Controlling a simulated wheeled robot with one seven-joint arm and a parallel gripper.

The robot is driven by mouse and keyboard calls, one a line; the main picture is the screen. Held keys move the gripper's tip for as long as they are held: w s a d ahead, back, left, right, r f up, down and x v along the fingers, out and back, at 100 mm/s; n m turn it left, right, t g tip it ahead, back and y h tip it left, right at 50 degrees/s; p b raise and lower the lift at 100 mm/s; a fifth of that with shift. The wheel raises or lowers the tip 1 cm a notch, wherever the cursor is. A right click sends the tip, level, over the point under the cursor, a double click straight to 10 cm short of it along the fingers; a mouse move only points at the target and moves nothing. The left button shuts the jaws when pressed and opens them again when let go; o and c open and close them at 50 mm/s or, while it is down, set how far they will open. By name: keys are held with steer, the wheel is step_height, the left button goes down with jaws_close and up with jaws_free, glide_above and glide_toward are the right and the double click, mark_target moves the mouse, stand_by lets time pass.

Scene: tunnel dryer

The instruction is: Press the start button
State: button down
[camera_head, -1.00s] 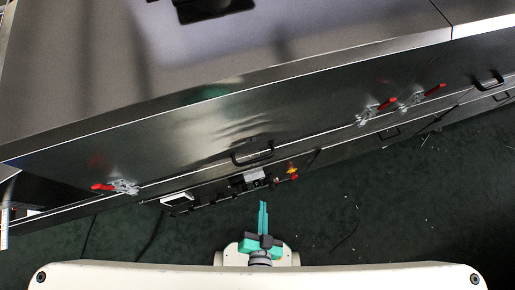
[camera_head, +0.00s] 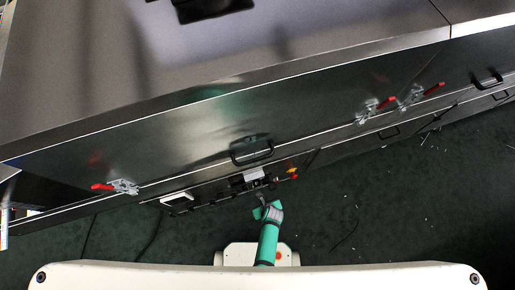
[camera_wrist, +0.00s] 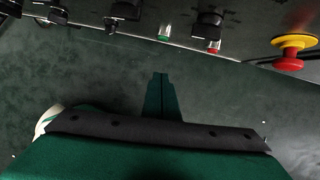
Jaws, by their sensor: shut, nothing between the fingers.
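The control panel (camera_wrist: 130,22) runs along the top of the wrist view. A small green button (camera_wrist: 164,33) sits on its lower part, and a small red button (camera_wrist: 213,47) sits to its right. No label can be read, so which is the start button is not written out. My gripper (camera_wrist: 160,76) is shut and empty. Its tips point up at the panel, just below the green button in the picture and apart from it. In the head view my gripper (camera_head: 260,198) is in front of the panel, and the small buttons cannot be made out.
A red and yellow emergency stop (camera_wrist: 293,50) sticks out at the panel's right; it also shows in the head view (camera_head: 292,172). Black knobs (camera_wrist: 126,12) are beside the buttons. A handle (camera_head: 252,156) and red-handled clamps (camera_head: 118,187) are on the dryer's side. Dark floor lies below.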

steer(key=shift+w+f, duration=0.1)
steer(key=shift+f, duration=0.05)
steer(key=w+a+f, duration=0.2)
steer(key=w+f, duration=0.5)
steer(key=f, duration=0.2)
steer(key=shift+a+f, duration=0.2)
steer(key=shift+a, duration=0.2)
stand_by(0.6)
